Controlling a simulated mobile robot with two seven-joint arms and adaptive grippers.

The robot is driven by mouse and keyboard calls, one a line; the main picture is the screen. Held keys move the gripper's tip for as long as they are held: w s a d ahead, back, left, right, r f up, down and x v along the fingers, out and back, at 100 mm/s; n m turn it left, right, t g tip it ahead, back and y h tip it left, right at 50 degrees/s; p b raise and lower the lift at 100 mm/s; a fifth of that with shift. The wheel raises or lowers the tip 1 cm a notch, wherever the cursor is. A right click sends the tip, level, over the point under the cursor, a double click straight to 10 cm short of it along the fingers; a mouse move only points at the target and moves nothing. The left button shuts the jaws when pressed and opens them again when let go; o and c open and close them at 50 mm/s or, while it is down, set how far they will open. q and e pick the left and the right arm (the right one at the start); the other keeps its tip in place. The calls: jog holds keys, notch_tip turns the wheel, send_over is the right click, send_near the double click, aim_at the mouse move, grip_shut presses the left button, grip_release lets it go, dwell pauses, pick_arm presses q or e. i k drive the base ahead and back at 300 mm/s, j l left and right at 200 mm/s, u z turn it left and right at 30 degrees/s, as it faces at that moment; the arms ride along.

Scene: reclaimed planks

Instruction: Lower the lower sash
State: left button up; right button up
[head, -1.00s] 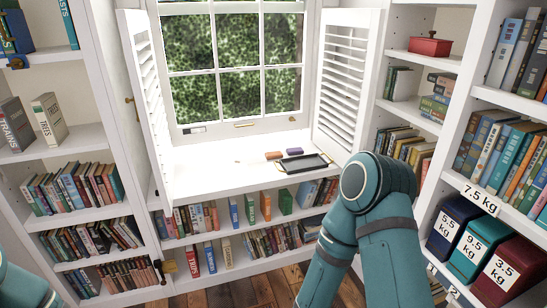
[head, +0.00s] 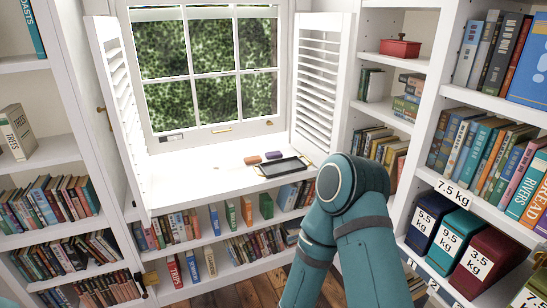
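I see no clear open gap under this rail. A thick white bar crosses near the top of the view; the window above it is cut off. My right arm rises at the lower right, bent at a teal joint, well to the right of the window. Its gripper is not visible. My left gripper is also out of view.
Open louvred shutters (head: 118,95) and (head: 318,80) flank the window. On the sill lie a black tray (head: 281,168), an orange block (head: 252,160) and a purple block (head: 273,155). Bookshelves stand on both sides and below. Weight-marked boxes (head: 462,240) sit at the right. Little floor shows.

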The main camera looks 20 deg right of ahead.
aim_at(210, 134)
jog(key=i+l, duration=0.5)
jog(key=i, duration=0.15)
jog(key=i+l, duration=0.5)
jog(key=i, duration=0.2)
jog(key=i+j+z, duration=0.15)
jog(key=i, duration=0.2)
jog(key=i+z, duration=0.2)
jog(key=i, duration=0.15)
